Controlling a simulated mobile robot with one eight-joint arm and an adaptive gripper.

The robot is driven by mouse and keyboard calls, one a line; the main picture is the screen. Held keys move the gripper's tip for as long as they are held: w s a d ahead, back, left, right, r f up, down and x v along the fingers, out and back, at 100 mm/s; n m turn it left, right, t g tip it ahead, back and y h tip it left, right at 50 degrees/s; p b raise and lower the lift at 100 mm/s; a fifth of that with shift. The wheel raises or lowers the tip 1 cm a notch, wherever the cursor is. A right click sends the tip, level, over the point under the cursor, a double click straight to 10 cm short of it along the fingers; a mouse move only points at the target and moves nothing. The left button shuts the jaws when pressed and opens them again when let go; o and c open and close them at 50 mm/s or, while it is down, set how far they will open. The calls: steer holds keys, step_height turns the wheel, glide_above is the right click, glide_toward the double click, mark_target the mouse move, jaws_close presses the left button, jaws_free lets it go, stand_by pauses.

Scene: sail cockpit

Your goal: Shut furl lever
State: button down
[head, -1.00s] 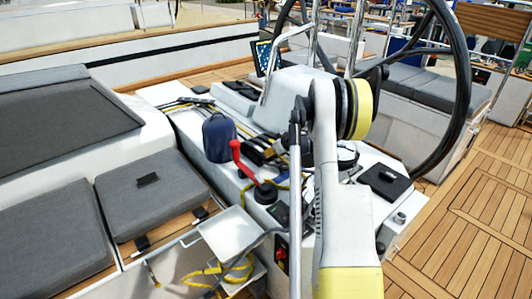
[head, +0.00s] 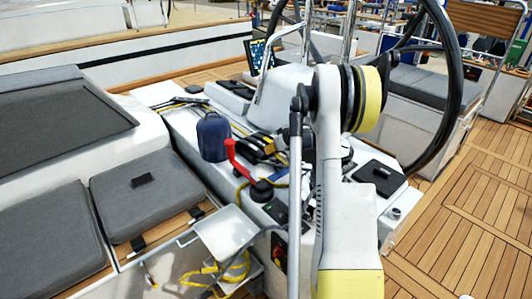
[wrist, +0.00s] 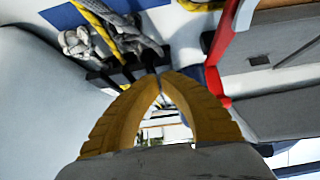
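In the wrist view, the yellow fingers of my gripper (wrist: 162,82) curve together and their tips meet, with no object visible between them. A row of black levers (wrist: 125,74) lies just beyond the tips, with grey and yellow ropes running to it. I cannot tell which one is the furl lever, or whether the tips touch one. In the head view, the black lever bank (head: 258,149) sits on the white console (head: 190,125), partly behind my arm. My gripper is hidden there.
A red winch handle (head: 236,163) stands beside the levers; it also shows in the wrist view (wrist: 217,50). A blue bag (head: 213,137) is left of it. The steering wheel (head: 455,95) is at the right. Open teak deck (head: 470,220) lies right of the console.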

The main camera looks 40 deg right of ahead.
steer(key=shift+v, duration=1.65)
